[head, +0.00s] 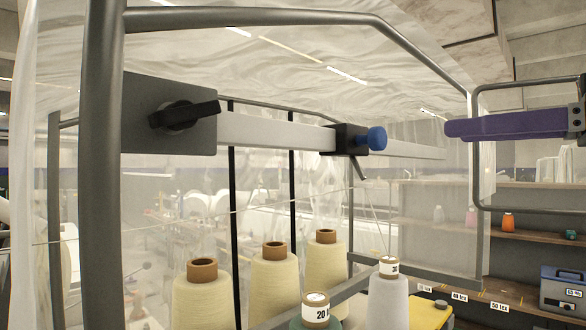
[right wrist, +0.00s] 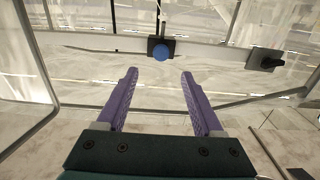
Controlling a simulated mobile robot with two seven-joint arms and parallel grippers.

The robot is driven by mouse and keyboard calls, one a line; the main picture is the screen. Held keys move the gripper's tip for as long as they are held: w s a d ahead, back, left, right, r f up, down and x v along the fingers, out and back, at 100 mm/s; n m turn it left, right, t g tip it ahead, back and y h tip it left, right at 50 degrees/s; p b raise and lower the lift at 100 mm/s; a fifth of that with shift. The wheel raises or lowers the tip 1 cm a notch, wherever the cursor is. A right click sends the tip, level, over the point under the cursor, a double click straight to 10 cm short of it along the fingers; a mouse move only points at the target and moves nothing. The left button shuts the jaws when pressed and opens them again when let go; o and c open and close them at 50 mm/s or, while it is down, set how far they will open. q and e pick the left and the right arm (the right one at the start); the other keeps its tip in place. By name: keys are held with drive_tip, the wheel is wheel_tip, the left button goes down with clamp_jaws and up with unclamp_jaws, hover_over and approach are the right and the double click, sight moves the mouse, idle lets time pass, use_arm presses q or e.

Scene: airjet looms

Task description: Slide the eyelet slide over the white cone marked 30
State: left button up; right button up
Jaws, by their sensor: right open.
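The eyelet slide (head: 349,139) is a black block with a round blue knob (head: 377,138), sitting on a pale horizontal rail. A short eyelet arm hangs beneath it, and a thin thread runs down toward the white cone (head: 388,302). That cone's label starts with 3; the rest is hard to read. In the head view the slide is a little left of the cone's top. My right gripper (head: 449,128), with purple fingers, is right of the knob and apart from it. In the right wrist view the gripper (right wrist: 159,74) is open and empty, with the blue knob (right wrist: 162,54) ahead between its fingers. My left gripper is not in view.
The rail (head: 275,132) ends at a dark bracket with a black lever (head: 184,114) on the left. A grey tube frame (head: 103,200) surrounds it. Cream cones (head: 203,300) and a green cone marked 20 (head: 317,310) stand below. Shelves (head: 535,235) are at right.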

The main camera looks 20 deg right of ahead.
sight(383, 136)
drive_tip(key=p+x, duration=0.2)
drive_tip(key=x, duration=0.1)
drive_tip(key=p+x, duration=0.2)
drive_tip(key=p, duration=0.1)
drive_tip(key=p+x, duration=0.2)
drive_tip(key=x, duration=0.1)
drive_tip(key=shift+w+a+r+p, duration=0.2)
drive_tip(key=shift+w+r+p, duration=0.1)
drive_tip(key=shift+r+p, duration=0.1)
drive_tip(key=shift+w+a+f, duration=0.2)
drive_tip(key=shift+w+a, duration=0.05)
drive_tip(key=shift+w, duration=0.15)
drive_tip(key=shift+f, duration=0.1)
clamp_jaws()
idle(0.5)
